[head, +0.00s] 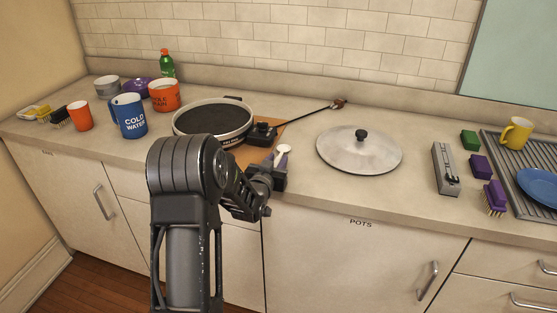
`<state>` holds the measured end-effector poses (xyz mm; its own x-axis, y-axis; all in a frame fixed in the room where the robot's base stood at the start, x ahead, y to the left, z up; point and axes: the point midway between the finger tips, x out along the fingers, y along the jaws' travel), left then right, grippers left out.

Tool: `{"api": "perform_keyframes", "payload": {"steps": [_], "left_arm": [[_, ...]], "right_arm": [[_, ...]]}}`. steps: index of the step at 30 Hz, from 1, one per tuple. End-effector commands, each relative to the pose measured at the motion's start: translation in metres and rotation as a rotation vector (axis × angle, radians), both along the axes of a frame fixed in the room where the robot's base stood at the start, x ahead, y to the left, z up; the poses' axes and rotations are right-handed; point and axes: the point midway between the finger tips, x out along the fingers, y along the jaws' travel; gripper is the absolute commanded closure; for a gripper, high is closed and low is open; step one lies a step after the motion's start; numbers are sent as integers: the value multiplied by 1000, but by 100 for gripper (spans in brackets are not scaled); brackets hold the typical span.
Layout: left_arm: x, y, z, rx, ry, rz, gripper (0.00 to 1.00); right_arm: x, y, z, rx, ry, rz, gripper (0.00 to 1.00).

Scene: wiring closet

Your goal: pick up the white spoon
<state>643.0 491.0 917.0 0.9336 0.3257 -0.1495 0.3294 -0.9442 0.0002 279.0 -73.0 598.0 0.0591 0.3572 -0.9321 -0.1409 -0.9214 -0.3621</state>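The white spoon (283,150) is in the middle of the head view, near the counter's front edge, with its rounded end pointing away from me. My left gripper (275,176) is right at the near end of the spoon and hides part of its handle. The black fingers overlap the handle in the picture. I cannot tell whether they are closed on it or whether the spoon is lifted. My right gripper is not in view.
A dark-filled round pan (213,118) stands behind my arm on a brown board (296,133). A silver lid (358,152) lies to the right. A blue mug (128,117) and an orange pot (164,96) stand left. A grey tool (445,170) and brushes lie right.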

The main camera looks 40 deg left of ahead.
Motion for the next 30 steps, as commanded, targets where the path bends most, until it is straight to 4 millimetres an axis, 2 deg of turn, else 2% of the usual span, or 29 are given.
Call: {"api": "perform_keyframes", "payload": {"steps": [7, 18, 30], "left_arm": [[0, 0, 0, 0, 0, 0, 71], [0, 0, 0, 0, 0, 0, 100], [0, 0, 0, 0, 0, 0, 100]], "right_arm": [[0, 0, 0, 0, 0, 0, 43], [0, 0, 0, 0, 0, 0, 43], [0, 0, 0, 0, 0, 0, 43]]}}
